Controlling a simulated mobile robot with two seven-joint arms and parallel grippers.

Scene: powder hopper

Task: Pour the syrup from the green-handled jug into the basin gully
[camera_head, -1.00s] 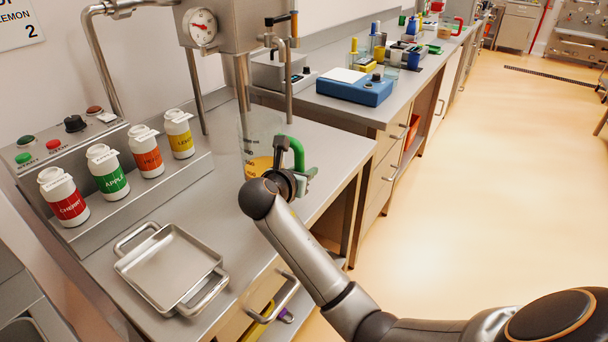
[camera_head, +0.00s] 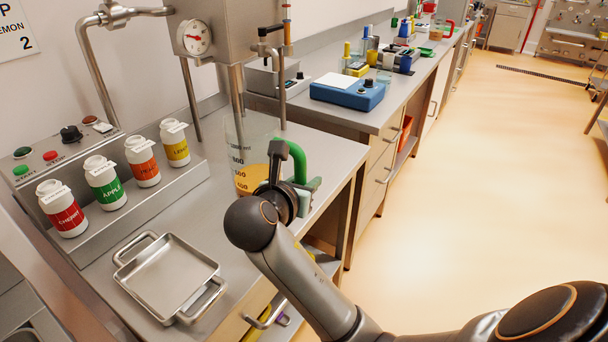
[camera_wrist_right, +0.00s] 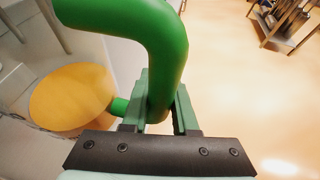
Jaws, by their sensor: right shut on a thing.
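The green-handled jug (camera_head: 240,160) is clear with dark volume marks and holds amber syrup (camera_head: 250,180) in its lower part. It looks about upright over the steel bench; I cannot tell whether its base touches the bench. My right gripper (camera_head: 303,184) is shut on its green handle, on the jug's right side. In the right wrist view the green handle (camera_wrist_right: 165,50) runs between the fingers of the right gripper (camera_wrist_right: 160,105), with the round amber syrup surface (camera_wrist_right: 72,97) to the left. The basin gully cannot be made out. My left gripper is not in view.
A steel tray (camera_head: 168,278) lies on the bench in front. Several labelled bottles (camera_head: 107,183) stand on a ledge at left. Steel posts and a pressure gauge (camera_head: 195,36) are behind the jug. A blue scale (camera_head: 347,92) sits on the farther bench. The floor at right is clear.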

